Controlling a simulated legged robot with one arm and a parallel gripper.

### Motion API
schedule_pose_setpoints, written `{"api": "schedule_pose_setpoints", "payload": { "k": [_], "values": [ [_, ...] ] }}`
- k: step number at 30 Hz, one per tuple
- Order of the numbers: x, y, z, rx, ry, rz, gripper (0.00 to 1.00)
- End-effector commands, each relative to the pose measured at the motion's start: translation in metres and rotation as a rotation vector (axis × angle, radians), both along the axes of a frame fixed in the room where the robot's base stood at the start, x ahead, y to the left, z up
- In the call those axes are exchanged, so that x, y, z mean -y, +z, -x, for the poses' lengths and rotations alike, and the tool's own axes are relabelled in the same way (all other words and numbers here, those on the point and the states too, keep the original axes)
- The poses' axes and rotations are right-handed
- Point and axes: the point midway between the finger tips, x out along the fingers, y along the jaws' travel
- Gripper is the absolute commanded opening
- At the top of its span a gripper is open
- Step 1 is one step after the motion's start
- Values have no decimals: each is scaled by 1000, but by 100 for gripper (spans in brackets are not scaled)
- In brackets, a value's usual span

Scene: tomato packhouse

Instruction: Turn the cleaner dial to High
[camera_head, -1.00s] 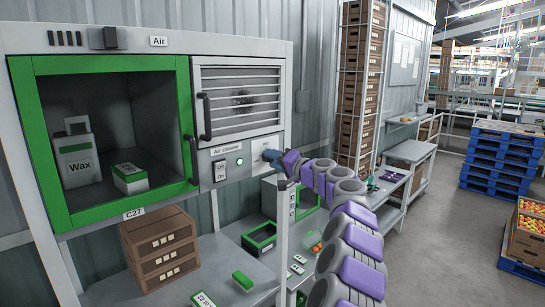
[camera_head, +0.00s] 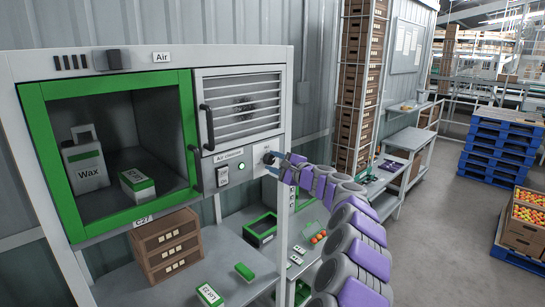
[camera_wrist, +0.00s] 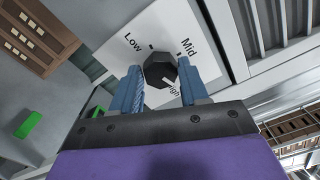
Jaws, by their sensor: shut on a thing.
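The cleaner dial (camera_wrist: 160,68) is a dark faceted knob on a white plate marked Low, Mid and High. In the wrist view, my gripper (camera_wrist: 161,84) has its two blue fingers on either side of the dial, shut on it. A short white line shows on the dial's lower right, towards the High label, which is partly covered. In the head view, the dial (camera_head: 268,157) is small, at the right end of the air cleaner panel (camera_head: 253,172), with my gripper (camera_head: 272,164) at it from the right.
Left of the dial are a green light (camera_head: 241,166) and a switch (camera_head: 222,176). A door handle (camera_head: 207,128) stands out above. Below is a bench with brown crates (camera_head: 167,246) and a green block (camera_head: 244,271). Open floor lies to the right.

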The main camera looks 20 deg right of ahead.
Motion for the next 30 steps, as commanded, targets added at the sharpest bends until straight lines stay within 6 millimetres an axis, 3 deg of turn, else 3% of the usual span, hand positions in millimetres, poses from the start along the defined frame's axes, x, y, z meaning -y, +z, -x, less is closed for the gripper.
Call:
{"api": "schedule_pose_setpoints", "payload": {
  "k": [15, 30],
  "values": [
    [2, -7, -2, -158, -6, -402, 15],
    [0, -5, -3, -207, -2, -547, 14]
  ]
}}
